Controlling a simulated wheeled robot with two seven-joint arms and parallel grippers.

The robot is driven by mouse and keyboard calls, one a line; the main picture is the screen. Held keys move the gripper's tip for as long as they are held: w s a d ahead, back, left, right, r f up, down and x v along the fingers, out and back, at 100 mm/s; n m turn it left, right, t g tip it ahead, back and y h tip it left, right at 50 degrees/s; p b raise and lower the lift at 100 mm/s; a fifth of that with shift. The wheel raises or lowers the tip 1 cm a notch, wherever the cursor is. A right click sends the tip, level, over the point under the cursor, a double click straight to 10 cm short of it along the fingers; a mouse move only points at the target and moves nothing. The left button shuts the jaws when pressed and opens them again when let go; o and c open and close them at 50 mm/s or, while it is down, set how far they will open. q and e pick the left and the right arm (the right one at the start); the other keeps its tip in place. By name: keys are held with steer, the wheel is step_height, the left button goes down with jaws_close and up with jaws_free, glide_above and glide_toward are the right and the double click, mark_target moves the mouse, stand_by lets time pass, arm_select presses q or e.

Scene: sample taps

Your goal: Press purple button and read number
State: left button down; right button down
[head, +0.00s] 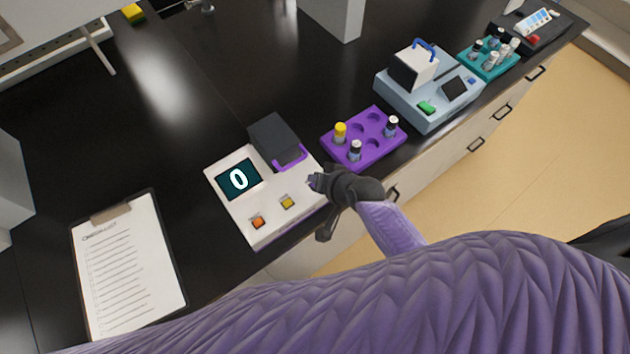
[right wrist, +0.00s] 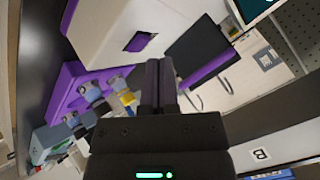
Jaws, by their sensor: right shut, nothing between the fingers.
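A white tap device (head: 238,216) stands on the black bench with a dark screen (head: 239,179) reading "0". Its front panel carries an orange button (head: 258,222) and a yellow button (head: 287,202). A dark block with a purple handle (head: 290,161) sits at its back right. In the right wrist view a purple button (right wrist: 140,41) shows on the white panel; in the head view my gripper largely hides that spot. My right gripper (head: 318,183) is shut and empty, at the panel's right end; its fingers also show in the wrist view (right wrist: 160,85). Whether it touches the button, I cannot tell. My left gripper is not in view.
A purple rack (head: 364,153) with capped vials stands just right of the device. Beyond it are a pale blue device (head: 405,103) and a teal vial rack (head: 474,63). A clipboard (head: 127,265) lies at left. Bare bench lies behind the device.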

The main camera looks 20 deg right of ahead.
steer(key=shift+f, duration=0.1)
stand_by(0.5)
steer(key=shift+f+b, duration=0.3)
steer(key=shift+f, duration=0.05)
steer(key=shift+f+b, duration=0.3)
steer(key=shift+f, duration=0.1)
stand_by(0.4)
steer(key=shift+r, duration=0.15)
steer(key=shift+r+p, duration=0.7)
steer(key=shift+p, duration=0.15)
step_height(320, 180, up, 5)
steer(key=p, duration=0.5)
steer(key=shift+r, duration=0.1)
